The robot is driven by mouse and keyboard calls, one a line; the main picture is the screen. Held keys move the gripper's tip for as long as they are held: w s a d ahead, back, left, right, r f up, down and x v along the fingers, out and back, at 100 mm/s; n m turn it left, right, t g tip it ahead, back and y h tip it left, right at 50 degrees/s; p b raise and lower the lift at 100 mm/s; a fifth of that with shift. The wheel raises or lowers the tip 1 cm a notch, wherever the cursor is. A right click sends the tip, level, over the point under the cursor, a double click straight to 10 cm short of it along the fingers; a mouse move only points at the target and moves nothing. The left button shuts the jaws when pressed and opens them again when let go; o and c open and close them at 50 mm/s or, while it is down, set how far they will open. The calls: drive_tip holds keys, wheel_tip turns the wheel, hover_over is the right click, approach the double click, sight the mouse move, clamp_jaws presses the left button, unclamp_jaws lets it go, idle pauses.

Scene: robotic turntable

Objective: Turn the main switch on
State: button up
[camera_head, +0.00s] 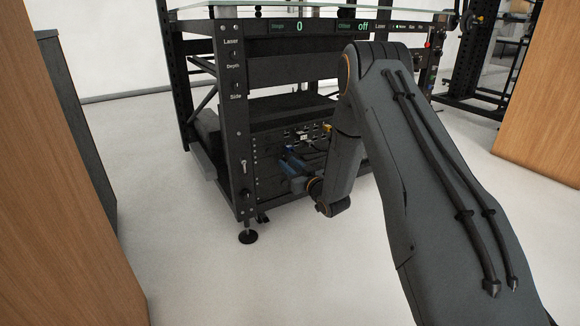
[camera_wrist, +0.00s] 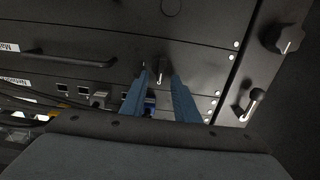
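A small dark switch lever with a light tip (camera_wrist: 160,74) sits on a black rack panel in the wrist view. In the head view my gripper (camera_head: 291,158) is at the front of the rack, low down. The lever cannot be made out there.
The rack frame (camera_head: 230,110) stands on a pale floor. A black knob (camera_wrist: 290,38) and another lever (camera_wrist: 254,101) are on the post at the right. A panel handle (camera_wrist: 65,58) and cables (camera_wrist: 30,103) are at the left. Wooden panels flank the head view.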

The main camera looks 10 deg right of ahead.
clamp_jaws()
drive_tip(key=shift+m+p, duration=0.4)
drive_tip(key=shift+p, duration=0.1)
drive_tip(key=m+p, duration=0.3)
drive_tip(key=d+m+p, duration=0.1)
drive_tip(key=m+p, duration=0.2)
drive_tip(key=m, duration=0.1)
drive_tip(key=shift+w+f, duration=0.1)
drive_tip(key=shift+f, duration=0.05)
drive_tip(key=m+p, duration=0.1)
drive_tip(key=m, duration=0.2)
drive_tip(key=f+m+p, duration=0.1)
drive_tip(key=m, duration=0.2)
drive_tip(key=m+p, duration=0.1)
drive_tip(key=m, duration=0.3)
drive_tip(key=shift+w+d+f+p, duration=0.15)
drive_tip(key=shift+d+f+p, duration=0.05)
drive_tip(key=shift+d+p, duration=0.15)
